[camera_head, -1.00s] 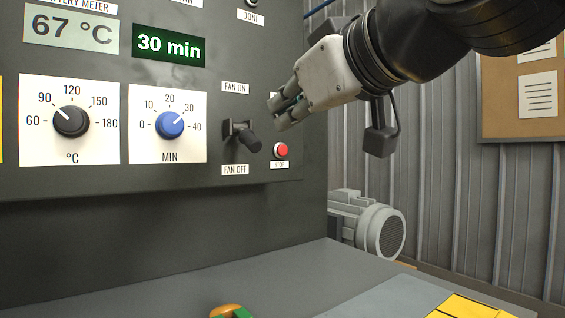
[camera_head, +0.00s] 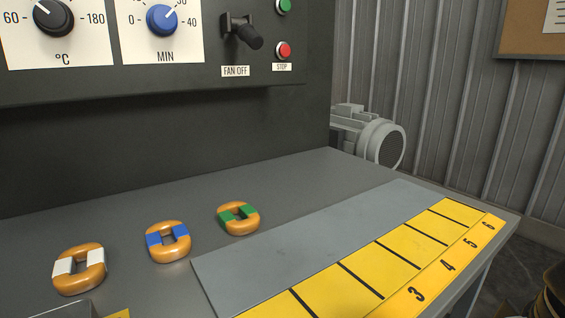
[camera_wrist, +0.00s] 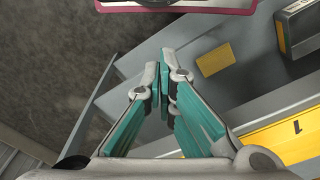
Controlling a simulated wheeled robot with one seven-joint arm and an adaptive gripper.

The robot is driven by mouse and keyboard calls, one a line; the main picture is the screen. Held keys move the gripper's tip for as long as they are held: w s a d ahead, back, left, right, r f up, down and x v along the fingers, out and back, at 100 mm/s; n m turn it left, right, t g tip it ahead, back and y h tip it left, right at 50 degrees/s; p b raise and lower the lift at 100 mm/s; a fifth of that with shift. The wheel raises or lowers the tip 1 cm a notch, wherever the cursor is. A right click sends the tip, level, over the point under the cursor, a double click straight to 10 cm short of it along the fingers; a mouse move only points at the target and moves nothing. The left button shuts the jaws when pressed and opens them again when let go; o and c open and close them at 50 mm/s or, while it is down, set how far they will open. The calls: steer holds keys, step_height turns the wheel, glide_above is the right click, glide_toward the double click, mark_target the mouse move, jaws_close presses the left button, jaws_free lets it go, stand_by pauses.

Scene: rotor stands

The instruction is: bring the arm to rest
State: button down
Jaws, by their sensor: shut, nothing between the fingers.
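My gripper (camera_wrist: 164,80) shows in the wrist view with its teal-padded fingers together and nothing between them. Below it in that view are a grey bench surface (camera_wrist: 205,45) and dark floor (camera_wrist: 60,60). The gripper and arm are not in the head view. The control panel (camera_head: 180,130) stands at the back of the bench (camera_head: 150,225) in the head view. Its fan switch (camera_head: 243,32) has its lever pointing down to the right, above the FAN OFF label.
Three orange rings with white (camera_head: 80,268), blue (camera_head: 168,241) and green (camera_head: 239,217) bands lie on the bench. A yellow numbered strip (camera_head: 410,245) runs along the right edge. A grey motor (camera_head: 375,140) stands behind. In the wrist view, a dark box (camera_wrist: 300,25) lies at upper right.

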step_height(320, 180, up, 32)
steer(key=s+t+p, duration=0.1)
steer(key=t+p, duration=0.2)
steer(key=p, duration=2.7)
steer(key=shift+s+d+f+p, duration=0.2)
steer(key=shift+s+d+p, duration=0.1)
steer(key=shift+d, duration=0.15)
